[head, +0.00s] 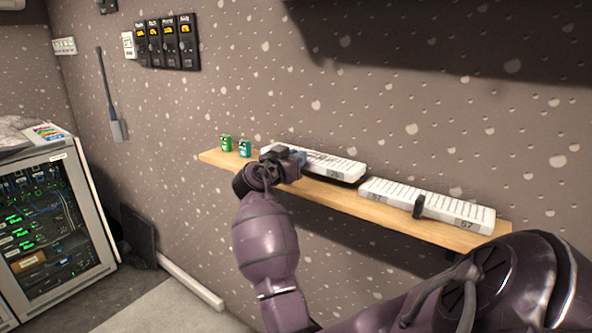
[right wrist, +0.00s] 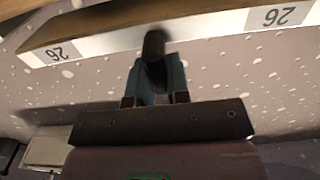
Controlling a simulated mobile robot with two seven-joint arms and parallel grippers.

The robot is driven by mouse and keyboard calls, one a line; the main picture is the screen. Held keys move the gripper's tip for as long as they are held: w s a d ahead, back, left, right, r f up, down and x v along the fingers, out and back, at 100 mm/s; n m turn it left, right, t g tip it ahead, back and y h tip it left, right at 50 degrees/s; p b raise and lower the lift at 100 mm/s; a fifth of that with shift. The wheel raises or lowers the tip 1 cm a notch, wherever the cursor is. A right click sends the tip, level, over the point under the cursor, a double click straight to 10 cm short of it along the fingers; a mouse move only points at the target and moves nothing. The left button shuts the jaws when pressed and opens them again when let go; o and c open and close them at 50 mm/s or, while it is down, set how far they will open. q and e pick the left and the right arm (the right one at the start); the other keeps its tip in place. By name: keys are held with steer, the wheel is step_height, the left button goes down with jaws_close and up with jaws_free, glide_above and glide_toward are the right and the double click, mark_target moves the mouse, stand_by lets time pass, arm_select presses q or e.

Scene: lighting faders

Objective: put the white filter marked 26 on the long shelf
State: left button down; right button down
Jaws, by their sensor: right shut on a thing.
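The white filter marked 26 (head: 338,165) is at the middle of the long wooden shelf (head: 342,201). My right gripper (head: 291,160) is shut on its dark handle and hides part of its front. In the right wrist view the filter's white face (right wrist: 205,30) runs across the top, with a 26 label at both ends, upside down. The right gripper's fingers (right wrist: 155,75) close around the handle there. A dark shadow lies under the filter's right end; I cannot tell whether it rests fully on the shelf. My left gripper is not in view.
Another white filter (head: 440,207), marked 57 or 67, with a black handle, lies to the right. Two small green containers (head: 226,144) (head: 245,148) stand at the shelf's left end. A rack cabinet (head: 55,225) is at the far left. Black panels (head: 168,42) hang on the wall.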

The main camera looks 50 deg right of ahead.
steer(key=shift+f, duration=1.55)
steer(key=shift+f, duration=0.15)
steer(key=c, duration=1.1)
jaws_free()
